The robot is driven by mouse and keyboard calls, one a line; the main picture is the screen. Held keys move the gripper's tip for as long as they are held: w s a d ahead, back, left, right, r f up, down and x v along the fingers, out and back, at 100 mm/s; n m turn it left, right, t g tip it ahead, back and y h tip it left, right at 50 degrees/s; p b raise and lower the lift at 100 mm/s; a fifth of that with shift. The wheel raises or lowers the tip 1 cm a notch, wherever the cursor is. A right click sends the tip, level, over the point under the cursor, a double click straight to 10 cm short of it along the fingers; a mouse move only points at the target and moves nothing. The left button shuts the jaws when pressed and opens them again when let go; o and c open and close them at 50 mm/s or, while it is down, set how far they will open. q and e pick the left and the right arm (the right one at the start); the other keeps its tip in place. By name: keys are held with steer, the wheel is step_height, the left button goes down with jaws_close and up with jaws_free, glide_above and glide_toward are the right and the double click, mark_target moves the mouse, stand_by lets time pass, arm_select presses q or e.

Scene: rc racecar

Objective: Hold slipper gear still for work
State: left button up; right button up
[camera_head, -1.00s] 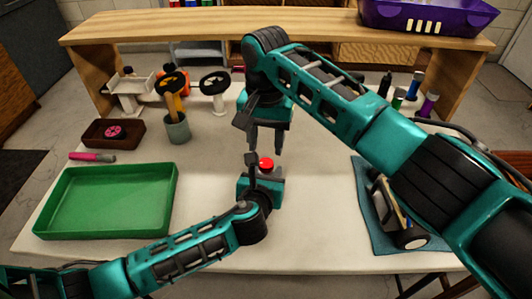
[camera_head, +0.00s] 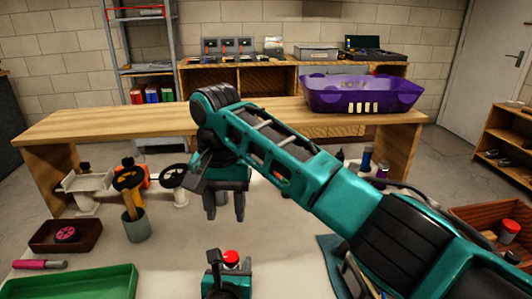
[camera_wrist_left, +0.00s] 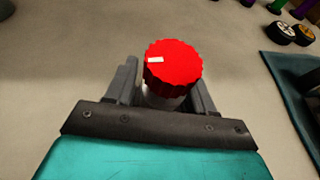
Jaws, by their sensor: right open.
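A red ribbed cap (camera_wrist_left: 173,68) with a white mark sits on a pale round body between the fingers of my left gripper (camera_wrist_left: 166,92). The fingers flank the body closely, below the cap. The same red cap (camera_head: 231,257) shows near the bottom of the head view, beside my left gripper. My right gripper (camera_head: 225,212) is open and empty, above and beyond the red cap, fingers pointing down. A pink gear-like wheel (camera_head: 66,234) lies in a brown tray (camera_head: 84,245) at the left. I cannot tell for sure which part is the slipper gear.
A green tray (camera_head: 75,290), a pink-handled tool (camera_head: 38,265) and a grey-green cup (camera_head: 137,228) are at the left. A teal mat (camera_head: 328,262) lies at the right. A wooden bench (camera_head: 260,122) with a purple car body (camera_head: 360,95) stands behind. The table's middle is mostly clear.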

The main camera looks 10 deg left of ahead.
arm_select(q)
steer(key=shift+o, duration=1.3)
steer(key=v, duration=1.2)
steer(key=shift+s, duration=0.1)
